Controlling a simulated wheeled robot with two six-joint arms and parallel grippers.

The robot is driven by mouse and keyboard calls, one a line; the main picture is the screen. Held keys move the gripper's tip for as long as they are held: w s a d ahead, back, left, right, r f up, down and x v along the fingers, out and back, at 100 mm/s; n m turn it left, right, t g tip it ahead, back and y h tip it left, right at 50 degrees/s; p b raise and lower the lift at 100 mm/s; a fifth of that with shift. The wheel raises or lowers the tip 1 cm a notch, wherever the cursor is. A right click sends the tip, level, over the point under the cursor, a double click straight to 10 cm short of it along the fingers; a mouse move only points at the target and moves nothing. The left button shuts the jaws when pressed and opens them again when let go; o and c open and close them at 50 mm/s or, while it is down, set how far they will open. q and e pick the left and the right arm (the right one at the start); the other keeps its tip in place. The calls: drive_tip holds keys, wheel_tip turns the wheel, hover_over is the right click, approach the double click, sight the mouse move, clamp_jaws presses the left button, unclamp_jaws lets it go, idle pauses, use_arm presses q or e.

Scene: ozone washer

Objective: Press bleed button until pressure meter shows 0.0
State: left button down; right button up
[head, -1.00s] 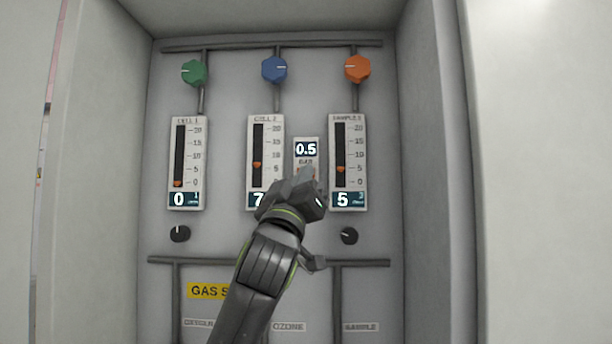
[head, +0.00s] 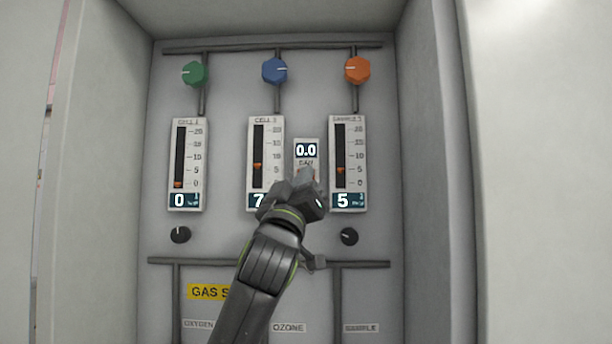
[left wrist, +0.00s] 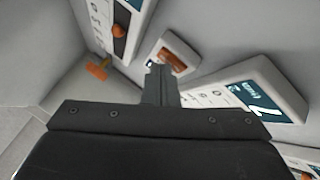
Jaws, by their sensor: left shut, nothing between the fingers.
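The pressure meter (head: 306,150) is a small white panel between the middle and right flow gauges, and its display reads 0.0. The bleed button is an orange block (left wrist: 173,61) on that panel in the left wrist view; in the head view it is mostly hidden by my left gripper. My left gripper (head: 305,178) is shut and empty, with its fingertips at the lower part of the meter panel. In the left wrist view its closed fingers (left wrist: 156,74) end right at the button's edge; I cannot tell whether they touch it.
Flow gauges (head: 187,150) flank the meter closely, reading 0, 7 and 5. Green (head: 194,73), blue (head: 275,70) and orange (head: 357,70) knobs sit above. Small black knobs (head: 349,236) and pipes lie below. Cabinet side walls (head: 100,170) enclose the panel.

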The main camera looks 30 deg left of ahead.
use_arm(q)
drive_tip(key=shift+s+d, duration=0.1)
idle(0.3)
drive_tip(key=shift+s+d+f+b, duration=0.1)
drive_tip(key=shift+s+d+b, duration=0.25)
drive_tip(key=shift+s, duration=0.15)
drive_tip(key=s, duration=0.1)
drive_tip(key=s+d, duration=0.1)
drive_tip(key=s+d+b, duration=0.1)
drive_tip(key=s, duration=0.1)
drive_tip(key=shift+s+d, duration=0.1)
drive_tip(key=shift+d, duration=0.15)
idle(0.9)
